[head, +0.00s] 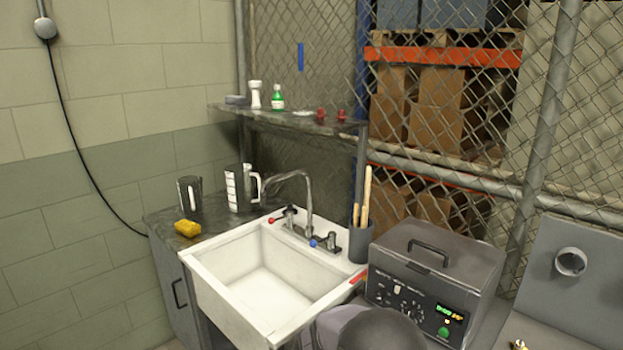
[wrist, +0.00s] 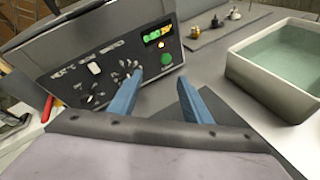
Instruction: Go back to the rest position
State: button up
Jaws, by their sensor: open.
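My gripper (wrist: 158,92) shows in the wrist view as two blue fingers, spread apart with nothing between them. It is in front of the grey control box (wrist: 95,65), which has knobs, a green button and a lit display. The fingers appear apart from the box, over the grey worktop. In the head view, a rounded dark part of my arm shows at the bottom, in front of the same box (head: 425,275); my fingers are hidden there.
A white tub of greenish liquid (wrist: 285,60) stands right of the fingers, with several small metal parts (wrist: 213,20) behind. A white sink (head: 265,275) is left of the box. A dark cup with wooden sticks (head: 361,240) stands between them. A yellow sponge (head: 187,228) lies farther left.

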jog(key=s+d+r+m+g+y+p, duration=0.1)
jog(key=s+r+m+g+y+p, duration=0.3)
jog(key=s, duration=0.5)
jog(key=s+d+r+m+g+y+p, duration=0.1)
jog(key=s+r+m+g+y+p, duration=0.15)
jog(key=s+m+p, duration=0.45)
jog(key=s+a+r+m+y+p, duration=0.6)
jog(key=s+a+r+m, duration=0.1)
jog(key=s, duration=0.4)
jog(key=shift+s+a+r, duration=0.15)
jog(key=shift+a+r, duration=0.1)
jog(key=shift+a, duration=0.65)
